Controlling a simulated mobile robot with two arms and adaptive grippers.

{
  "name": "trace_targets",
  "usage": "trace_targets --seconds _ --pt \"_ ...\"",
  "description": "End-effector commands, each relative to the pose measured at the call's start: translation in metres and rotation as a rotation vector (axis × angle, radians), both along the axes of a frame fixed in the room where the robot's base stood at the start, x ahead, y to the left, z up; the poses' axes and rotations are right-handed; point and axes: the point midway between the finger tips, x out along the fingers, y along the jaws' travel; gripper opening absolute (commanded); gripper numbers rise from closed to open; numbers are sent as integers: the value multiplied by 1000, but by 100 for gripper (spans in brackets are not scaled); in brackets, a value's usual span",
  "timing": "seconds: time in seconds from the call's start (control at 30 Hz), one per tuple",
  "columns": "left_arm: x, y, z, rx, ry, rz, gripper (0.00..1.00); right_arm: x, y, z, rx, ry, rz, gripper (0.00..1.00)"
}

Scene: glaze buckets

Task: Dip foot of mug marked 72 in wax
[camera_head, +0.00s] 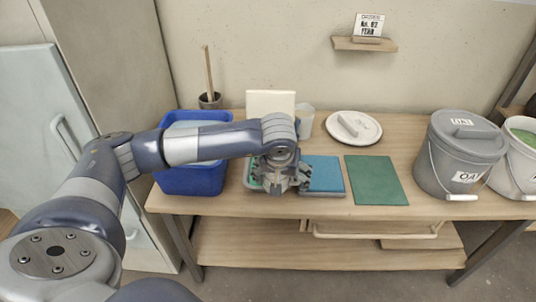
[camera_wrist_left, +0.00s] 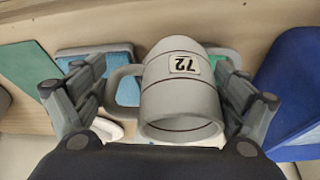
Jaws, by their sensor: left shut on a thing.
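The grey mug marked 72 (camera_wrist_left: 180,90) is between the fingers of my left gripper (camera_wrist_left: 165,105) in the left wrist view. Its label reads upside down there, and its handle points left. My left gripper (camera_head: 280,182) is shut on the mug, at the front of the table in the head view. The arm and gripper hide most of the mug in that view. A tray with green in it (camera_head: 252,183) shows partly behind the gripper; I cannot tell whether the mug touches it or whether it holds wax. My right gripper is not in view.
A blue pad (camera_head: 322,174) and a green mat (camera_head: 376,180) lie right of the gripper. A blue bin (camera_head: 190,181) stands left. Behind are a white block (camera_head: 270,101), a cup (camera_head: 306,122) and a round plate (camera_head: 368,119). Lidded grey bucket (camera_head: 455,160) stands right.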

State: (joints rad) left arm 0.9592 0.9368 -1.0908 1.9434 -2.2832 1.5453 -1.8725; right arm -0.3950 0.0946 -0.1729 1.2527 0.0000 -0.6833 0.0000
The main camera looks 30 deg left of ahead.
Motion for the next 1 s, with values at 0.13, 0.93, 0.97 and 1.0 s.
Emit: trace_targets --seconds 0.13,0.93,0.97,1.0 --pt "32 31 -3 -1 -10 136 57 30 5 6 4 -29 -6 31" --pt "71 88 17 0 -1 416 57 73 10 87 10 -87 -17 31" --pt "71 88 16 -1 -2 415 57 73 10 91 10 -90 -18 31" --pt "71 88 14 -1 -2 415 57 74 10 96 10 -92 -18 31"
